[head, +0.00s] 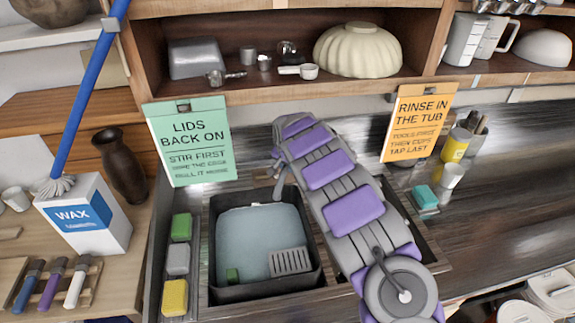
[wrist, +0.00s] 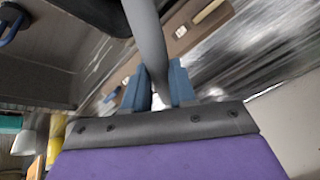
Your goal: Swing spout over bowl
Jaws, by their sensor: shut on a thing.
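A grey tube, the spout (wrist: 148,45), runs down between the two blue fingers of my gripper (wrist: 158,88) in the wrist view. My gripper is shut on it. In the head view a short grey curved piece (head: 279,187), perhaps part of the tap, shows beside my arm at the back of the sink; my fingertips are hidden there. The left sink bowl holds a black tub (head: 214,250) of pale blue water. A second sink opening (head: 416,228) shows only at its edge, because my arm covers the rest. I cannot tell which bowl the spout's end is over.
A green sign (head: 188,140) and an orange sign (head: 415,122) hang from the shelf above the sink. Sponges (head: 178,260) line the left rim. A teal sponge (head: 425,197), a white cup (head: 451,175) and a yellow container (head: 455,145) stand right of my arm.

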